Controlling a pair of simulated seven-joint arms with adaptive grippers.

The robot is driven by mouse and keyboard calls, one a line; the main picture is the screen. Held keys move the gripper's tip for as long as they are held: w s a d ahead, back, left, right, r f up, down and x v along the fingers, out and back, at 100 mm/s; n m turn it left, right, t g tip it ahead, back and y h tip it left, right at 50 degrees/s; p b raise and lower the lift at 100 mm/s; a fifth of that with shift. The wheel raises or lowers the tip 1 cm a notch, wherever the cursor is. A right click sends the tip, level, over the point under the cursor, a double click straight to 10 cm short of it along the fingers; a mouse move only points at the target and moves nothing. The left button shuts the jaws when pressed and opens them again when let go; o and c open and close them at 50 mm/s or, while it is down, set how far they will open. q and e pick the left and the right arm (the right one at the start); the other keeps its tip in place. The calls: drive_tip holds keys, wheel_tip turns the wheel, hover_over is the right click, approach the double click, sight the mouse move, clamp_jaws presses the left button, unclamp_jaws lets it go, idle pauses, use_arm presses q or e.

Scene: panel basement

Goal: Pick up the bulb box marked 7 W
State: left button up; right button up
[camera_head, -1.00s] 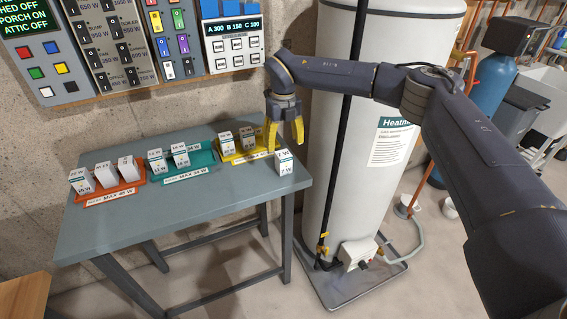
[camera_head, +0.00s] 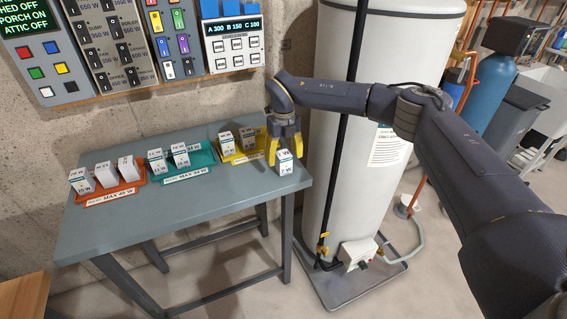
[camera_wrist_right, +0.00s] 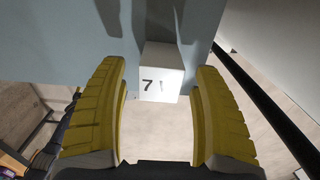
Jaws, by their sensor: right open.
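The white bulb box marked 7 W (camera_head: 285,165) stands upright near the right end of the grey table (camera_head: 190,222). In the right wrist view the box (camera_wrist_right: 160,84) shows its "7" face between the two yellow fingers. My right gripper (camera_head: 284,152) is open with its fingers around the top of the box, and a gap shows on each side in the wrist view (camera_wrist_right: 160,112). My left gripper is in neither view.
Orange (camera_head: 112,198), teal (camera_head: 186,174) and yellow (camera_head: 256,156) trays hold other white bulb boxes along the back of the table. A white water tank (camera_head: 345,180) stands just right of the table. Control panels (camera_head: 150,40) hang on the wall behind. The table front is clear.

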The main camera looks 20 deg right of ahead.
drive_tip(key=c, duration=1.3)
drive_tip(key=shift+o, duration=0.2)
drive_tip(key=shift+r, duration=0.1)
